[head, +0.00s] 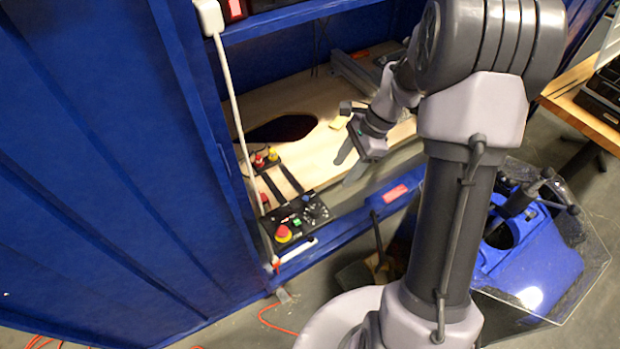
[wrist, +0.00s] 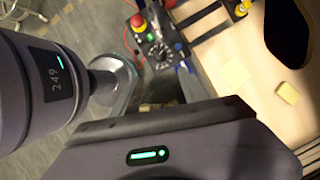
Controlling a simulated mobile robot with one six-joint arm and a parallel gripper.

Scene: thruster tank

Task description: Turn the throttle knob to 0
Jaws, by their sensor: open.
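A black control panel (head: 302,222) sits at the front left corner of the wooden worktop. It has a red-and-yellow stop button (head: 283,233), a green button (head: 297,222) and a dark throttle knob (head: 315,210) with pale dial marks. In the wrist view the throttle knob (wrist: 158,51) is small, and its pointer setting cannot be read. My gripper (head: 350,162) is open, over the front of the worktop, right of and above the panel in the head picture. It touches neither panel nor knob. In the wrist view its body fills the bottom and its fingertips are unclear.
The wooden worktop (head: 310,160) has a dark oval opening (head: 280,129) and a small yellow block (head: 338,123). More red and yellow buttons (head: 265,157) stand behind the panel. A blue wall (head: 100,150) and a white pole (head: 235,100) bound the left side.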

